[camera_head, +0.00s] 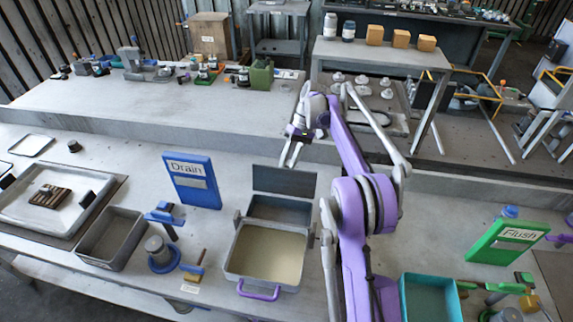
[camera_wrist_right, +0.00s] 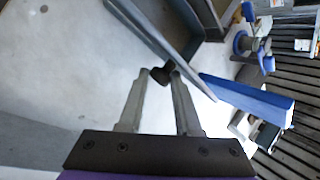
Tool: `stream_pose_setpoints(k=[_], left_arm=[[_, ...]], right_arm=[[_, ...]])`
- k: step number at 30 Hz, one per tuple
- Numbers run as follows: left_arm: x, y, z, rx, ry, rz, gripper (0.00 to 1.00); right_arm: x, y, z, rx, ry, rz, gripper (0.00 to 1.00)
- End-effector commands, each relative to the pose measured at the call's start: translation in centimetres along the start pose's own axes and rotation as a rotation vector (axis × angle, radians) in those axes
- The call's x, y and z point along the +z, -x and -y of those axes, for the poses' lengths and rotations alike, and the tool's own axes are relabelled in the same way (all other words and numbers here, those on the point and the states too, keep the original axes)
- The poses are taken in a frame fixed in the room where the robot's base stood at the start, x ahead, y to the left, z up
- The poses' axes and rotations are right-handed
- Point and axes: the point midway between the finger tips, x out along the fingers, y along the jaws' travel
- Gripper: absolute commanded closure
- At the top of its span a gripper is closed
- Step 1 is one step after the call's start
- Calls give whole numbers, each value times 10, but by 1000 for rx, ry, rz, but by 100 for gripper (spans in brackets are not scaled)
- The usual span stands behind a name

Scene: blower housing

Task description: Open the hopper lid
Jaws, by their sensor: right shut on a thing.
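The hopper (camera_head: 231,250) is a grey box with beige contents and a purple handle at its front. Its dark grey lid (camera_head: 283,182) stands raised at the back edge, leaving the top uncovered. My right gripper (camera_head: 290,163) is at the lid's upper edge, with its arm reaching over from the right. In the right wrist view my right gripper (camera_wrist_right: 161,74) is shut on a small dark knob (camera_wrist_right: 160,75) beside the edge of a grey plate (camera_wrist_right: 155,38), which looks like the lid. My left gripper is not in view.
A blue Drain sign (camera_head: 192,180) stands left of the lid and shows in the wrist view (camera_wrist_right: 248,95). A grey bin (camera_head: 110,238) and a blue-based part (camera_head: 163,258) are left of the hopper. A teal bin (camera_head: 430,297) and green Flush sign (camera_head: 507,241) are to the right.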

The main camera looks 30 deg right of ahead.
Motion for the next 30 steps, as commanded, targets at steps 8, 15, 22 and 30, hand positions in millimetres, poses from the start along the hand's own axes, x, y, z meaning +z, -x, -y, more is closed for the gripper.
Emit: stream_pose_setpoints(k=[8,15,22,30], left_arm=[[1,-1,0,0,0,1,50],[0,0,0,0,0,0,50],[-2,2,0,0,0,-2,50],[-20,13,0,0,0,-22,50]], right_arm=[[2,-1,-4,5,-5,6,42],[1,0,-2,3,-2,4,36],[1,10,-1,3,-1,1,36],[1,66,0,3,-2,-2,36]])
